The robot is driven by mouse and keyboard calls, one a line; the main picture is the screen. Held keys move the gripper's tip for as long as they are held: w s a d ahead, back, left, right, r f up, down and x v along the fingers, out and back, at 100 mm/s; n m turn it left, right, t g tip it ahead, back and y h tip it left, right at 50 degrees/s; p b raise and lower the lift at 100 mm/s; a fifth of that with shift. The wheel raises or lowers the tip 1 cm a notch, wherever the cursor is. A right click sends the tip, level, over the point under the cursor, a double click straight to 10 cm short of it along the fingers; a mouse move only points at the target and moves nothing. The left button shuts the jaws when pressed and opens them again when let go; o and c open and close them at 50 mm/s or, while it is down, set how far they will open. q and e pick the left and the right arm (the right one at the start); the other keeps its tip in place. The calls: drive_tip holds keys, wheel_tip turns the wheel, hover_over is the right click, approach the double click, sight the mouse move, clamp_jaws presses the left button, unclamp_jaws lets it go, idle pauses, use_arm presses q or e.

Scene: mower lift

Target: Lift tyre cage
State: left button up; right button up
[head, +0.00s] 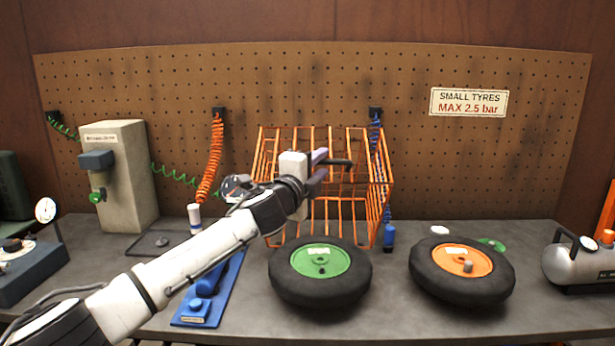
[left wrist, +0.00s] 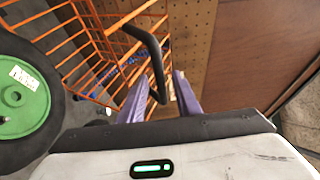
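The orange wire tyre cage (head: 345,215) stands at the back of the bench, behind the green-hubbed tyre; in the left wrist view its bars (left wrist: 85,50) fill the upper left. Its black handle (head: 341,163) sticks out near the top front, and in the left wrist view the handle (left wrist: 150,48) curves down between my fingers. My left gripper (head: 319,165) is at this handle, with its purple fingers apart on either side. In the left wrist view my left gripper (left wrist: 160,97) shows gaps beside the handle. My right gripper is not in view.
A green-hubbed tyre (head: 320,262) lies in front of the cage, and an orange-hubbed tyre (head: 463,270) lies to the right. A blue tool (head: 209,285) lies under my left forearm. A beige box (head: 119,176) stands left, a compressor tank (head: 580,262) right. The pegboard (head: 300,80) closes the back.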

use_arm(q)
drive_tip(key=v, duration=0.8)
drive_tip(key=shift+s+b, duration=0.2)
drive_tip(key=shift+b, duration=0.2)
drive_tip(key=shift+a+f, duration=0.1)
drive_tip(key=shift+f, duration=0.05)
drive_tip(key=s+f+n+g, duration=0.25)
drive_tip(key=s+f, duration=0.25)
drive_tip(key=f, duration=0.6)
drive_tip(key=s+f+n+g, duration=0.1)
drive_tip(key=s+f+n, duration=0.35)
drive_tip(key=f, duration=0.65)
drive_tip(key=s+f+n+g, duration=0.1)
drive_tip(key=s+f+n, duration=0.2)
drive_tip(key=s+f, duration=0.55)
drive_tip(key=s+a+f+n+g+y, duration=0.2)
drive_tip(key=s+a+f+n, duration=0.3)
drive_tip(key=s+f, duration=0.6)
drive_tip(key=s+a+f+n+g+y, duration=0.2)
drive_tip(key=s+a+f+n, duration=0.3)
drive_tip(key=s+a+f, duration=0.3)
drive_tip(key=s+f, duration=0.3)
drive_tip(key=s, duration=0.3)
drive_tip(key=shift+s+f, duration=0.3)
drive_tip(key=shift+s, duration=0.1)
